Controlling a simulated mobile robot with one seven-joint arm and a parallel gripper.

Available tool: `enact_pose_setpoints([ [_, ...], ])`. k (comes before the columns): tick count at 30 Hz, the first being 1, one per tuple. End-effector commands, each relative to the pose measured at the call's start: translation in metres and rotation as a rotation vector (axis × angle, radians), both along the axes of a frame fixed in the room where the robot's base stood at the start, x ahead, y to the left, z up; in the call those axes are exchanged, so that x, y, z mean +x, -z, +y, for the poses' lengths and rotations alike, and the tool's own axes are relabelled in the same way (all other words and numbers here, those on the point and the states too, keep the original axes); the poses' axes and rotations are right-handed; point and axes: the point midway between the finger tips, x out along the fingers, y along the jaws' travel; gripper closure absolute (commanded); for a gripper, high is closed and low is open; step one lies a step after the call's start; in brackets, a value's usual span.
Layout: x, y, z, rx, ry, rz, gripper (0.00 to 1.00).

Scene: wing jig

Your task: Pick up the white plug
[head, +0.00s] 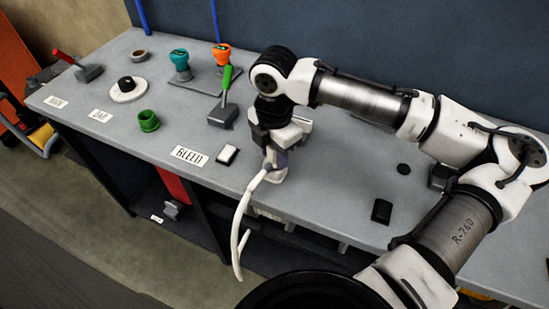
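The white plug (277,176) is at the front edge of the grey bench, right of the BLEED label. A white cable (240,225) runs from it and hangs over the bench edge. My gripper (277,158) points down from above, directly over the plug and overlapping its upper part in the head view. The fingers are small and partly hidden, so I cannot tell whether they are closed on the plug or only around it. I also cannot tell whether the plug touches the bench.
A white-topped block (227,154) and the BLEED label (189,156) lie left of my gripper. A black block (381,211) lies on the right.

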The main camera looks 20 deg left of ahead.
Motion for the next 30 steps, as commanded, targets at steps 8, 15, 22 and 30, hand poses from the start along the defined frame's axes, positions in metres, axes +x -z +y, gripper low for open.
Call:
enact_pose_setpoints([
  [8, 0.0, -0.001, 0.0, 0.0, 0.0, 0.0, 0.85],
  [15, 0.0, -0.01, 0.001, 0.002, 0.0, -0.001, 0.85],
  [22, 0.001, -0.049, 0.001, 0.002, 0.001, -0.002, 0.85],
  [30, 0.001, -0.13, 0.001, 0.002, 0.0, -0.003, 0.85],
])
